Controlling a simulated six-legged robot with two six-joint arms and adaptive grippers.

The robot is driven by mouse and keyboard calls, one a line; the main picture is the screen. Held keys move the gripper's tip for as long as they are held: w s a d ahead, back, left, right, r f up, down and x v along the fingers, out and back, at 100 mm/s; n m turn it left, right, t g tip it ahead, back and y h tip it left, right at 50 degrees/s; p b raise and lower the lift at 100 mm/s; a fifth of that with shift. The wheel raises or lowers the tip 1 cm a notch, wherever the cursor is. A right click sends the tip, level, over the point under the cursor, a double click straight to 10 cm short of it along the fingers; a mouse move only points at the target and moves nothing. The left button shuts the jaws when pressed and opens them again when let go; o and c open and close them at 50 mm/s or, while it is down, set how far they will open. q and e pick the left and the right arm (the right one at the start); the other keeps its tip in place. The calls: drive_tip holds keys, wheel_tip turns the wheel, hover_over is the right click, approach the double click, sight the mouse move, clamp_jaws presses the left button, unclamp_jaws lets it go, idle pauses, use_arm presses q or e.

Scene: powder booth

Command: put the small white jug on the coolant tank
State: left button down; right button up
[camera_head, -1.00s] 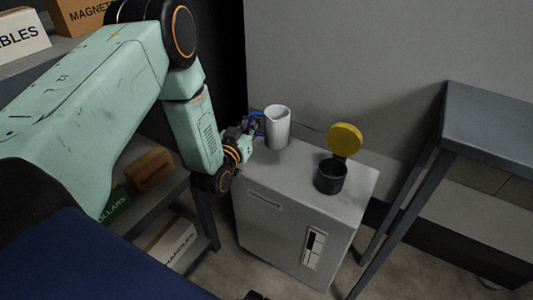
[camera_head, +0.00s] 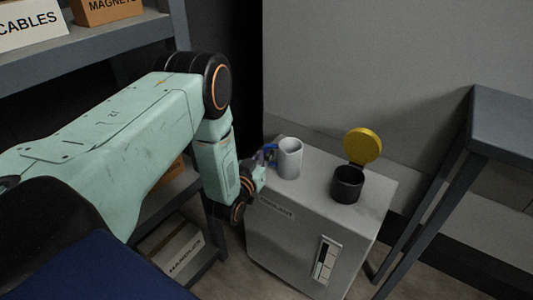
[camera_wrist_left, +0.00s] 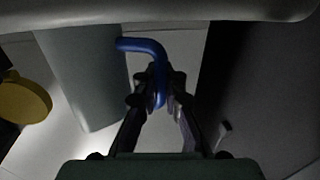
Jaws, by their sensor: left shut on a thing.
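The small white jug (camera_head: 290,158) is upright at the left end of the coolant tank's top in the head view. Its base looks at or just above the surface; I cannot tell if it touches. The coolant tank (camera_head: 301,237) is a grey box with a label and a gauge on its front. My left gripper (camera_head: 268,158) is shut on the jug's blue handle, left of the jug. In the left wrist view, the fingers (camera_wrist_left: 160,90) close around the handle, with the jug's pale body (camera_wrist_left: 85,78) to the left. My right gripper is not in view.
A black filler neck (camera_head: 347,184) with a raised yellow cap (camera_head: 363,146) stands on the tank, right of the jug. A grey table (camera_head: 502,122) is at the right. Shelves (camera_head: 105,51) with labelled boxes are at the left. A wall rises behind.

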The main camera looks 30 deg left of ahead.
use_arm(q)
drive_tip(key=c, duration=2)
unclamp_jaws()
drive_tip(key=shift+f, duration=0.15)
drive_tip(key=o, duration=0.6)
drive_tip(key=shift+c, duration=0.2)
